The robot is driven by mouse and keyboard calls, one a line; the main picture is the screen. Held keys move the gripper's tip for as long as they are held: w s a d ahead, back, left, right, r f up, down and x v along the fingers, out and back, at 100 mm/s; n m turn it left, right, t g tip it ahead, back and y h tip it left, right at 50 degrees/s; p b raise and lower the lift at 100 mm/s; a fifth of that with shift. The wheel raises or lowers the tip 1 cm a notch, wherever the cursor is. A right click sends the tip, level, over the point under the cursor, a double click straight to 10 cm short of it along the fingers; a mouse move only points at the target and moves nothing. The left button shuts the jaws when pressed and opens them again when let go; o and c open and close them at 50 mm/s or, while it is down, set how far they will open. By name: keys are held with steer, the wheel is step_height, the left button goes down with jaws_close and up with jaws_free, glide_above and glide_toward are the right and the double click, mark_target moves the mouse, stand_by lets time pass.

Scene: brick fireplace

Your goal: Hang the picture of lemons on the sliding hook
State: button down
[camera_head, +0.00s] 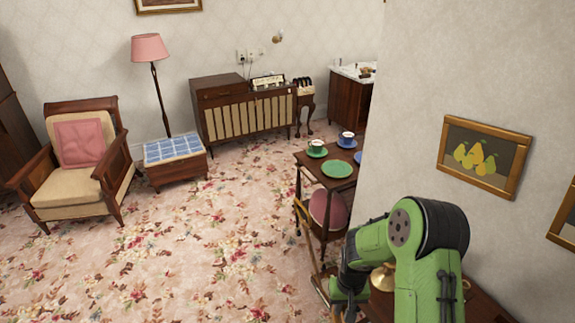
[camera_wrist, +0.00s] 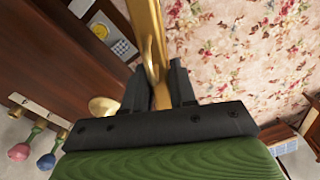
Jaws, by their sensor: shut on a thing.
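In the wrist view my gripper (camera_wrist: 158,72) is shut on a gold-brown frame (camera_wrist: 148,30), which shows as a narrow edge between the fingers. Its picture face is turned away, so I cannot see whether it shows lemons. In the head view a thin wooden edge (camera_head: 306,238), which looks like the same frame, stands tilted beside the small table. My green arm hides most of the gripper there. A picture of pears (camera_head: 483,157) in a gold-brown frame hangs on the right wall. I cannot make out the sliding hook in either view.
A small table (camera_head: 350,183) with cups and plates stands by the wall corner. A brass object (camera_wrist: 104,106) is near my fingers. Another frame (camera_head: 568,226) is cut off at the right edge. Open flowered carpet (camera_head: 210,235) lies to the left, before an armchair (camera_head: 78,165).

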steer(key=shift+f, duration=0.4)
steer(key=shift+r, duration=0.15)
